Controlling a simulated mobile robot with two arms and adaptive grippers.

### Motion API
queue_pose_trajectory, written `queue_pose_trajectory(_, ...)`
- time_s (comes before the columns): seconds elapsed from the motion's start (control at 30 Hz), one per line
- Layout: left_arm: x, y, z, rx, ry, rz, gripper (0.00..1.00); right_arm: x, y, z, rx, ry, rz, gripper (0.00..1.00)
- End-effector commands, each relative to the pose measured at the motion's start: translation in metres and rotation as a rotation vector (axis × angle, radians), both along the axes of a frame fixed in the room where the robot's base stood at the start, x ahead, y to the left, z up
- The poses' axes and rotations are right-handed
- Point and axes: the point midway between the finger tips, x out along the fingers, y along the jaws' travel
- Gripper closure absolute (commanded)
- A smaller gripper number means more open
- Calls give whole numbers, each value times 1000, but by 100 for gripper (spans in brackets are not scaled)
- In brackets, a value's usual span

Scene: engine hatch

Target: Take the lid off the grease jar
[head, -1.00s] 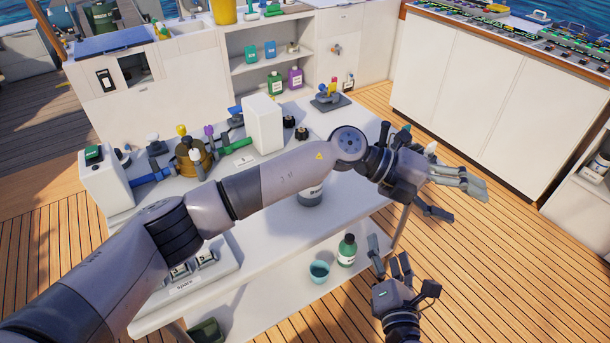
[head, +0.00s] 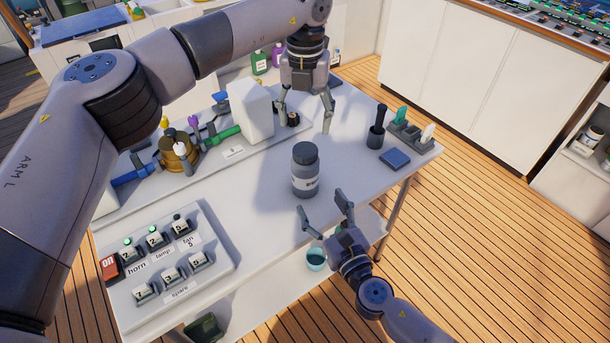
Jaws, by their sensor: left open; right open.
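The grease jar (head: 305,181) is a grey jar with a white label, upright on the white table. Its dark lid (head: 305,153) sits on top. My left gripper (head: 305,118) is open and empty, fingers pointing down, above and behind the jar in the picture. My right gripper (head: 324,203) is open, just in front of the jar at the table's front edge, fingers toward it. I cannot tell whether it touches the jar; the fingers look apart from it.
A switch panel (head: 170,262) lies at the table's left front. A brass valve assembly (head: 178,152) and a white box (head: 250,110) stand at the back left. A black pestle-like tool (head: 377,127), a blue pad (head: 395,159) and a grey rack (head: 412,134) are at the right. A teal cup (head: 316,259) is below.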

Motion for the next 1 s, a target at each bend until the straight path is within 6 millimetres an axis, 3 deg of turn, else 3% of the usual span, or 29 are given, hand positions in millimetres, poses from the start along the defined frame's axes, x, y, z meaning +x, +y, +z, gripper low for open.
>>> queue_pose_trajectory(0.2, 0, 0, 0, -2, 0, -1, 37, 42, 19, 1, 1, -2, 0, 31)
queue_pose_trajectory(0.5, 0, -1, 0, -2, 0, -1, 37, 88, 38, 0, 1, 0, -1, 31)
queue_pose_trajectory(0.7, 0, -1, 0, -2, 0, -1, 37, 101, 44, 0, 1, 2, 0, 31)
queue_pose_trajectory(1.0, 0, -1, 0, -2, 0, -1, 37, 103, 45, 0, 1, 2, 0, 31)
